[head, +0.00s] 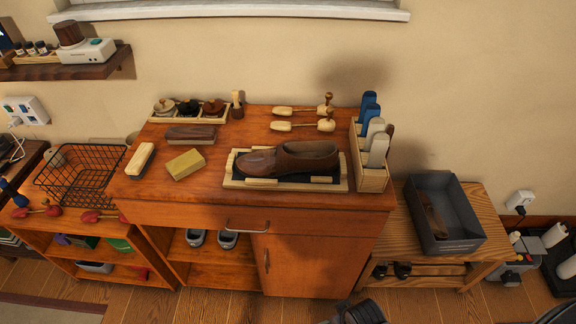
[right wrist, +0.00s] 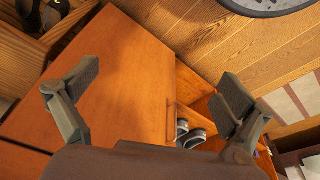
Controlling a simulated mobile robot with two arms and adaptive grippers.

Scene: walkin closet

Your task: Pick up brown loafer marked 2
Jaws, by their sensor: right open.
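A brown loafer (head: 290,158) lies on its side-on length in a wooden tray (head: 240,184) with a dark mat, on top of the orange-brown cabinet. Another brown shoe (head: 433,214) lies partly hidden inside a dark grey box (head: 470,244) on the low bench at right. No number can be read on either one. My right gripper (right wrist: 160,88) is open and empty in the right wrist view, in front of the cabinet front, with no shoe between its fingers. My left gripper is not in view.
Brushes, a yellow block (head: 186,164) and a wooden holder (head: 372,178) with blue and grey items share the cabinet top. Grey slippers (head: 228,239) sit in the open shelf below. A wire basket (head: 85,172) stands at left. Floor shows in front of the cabinet.

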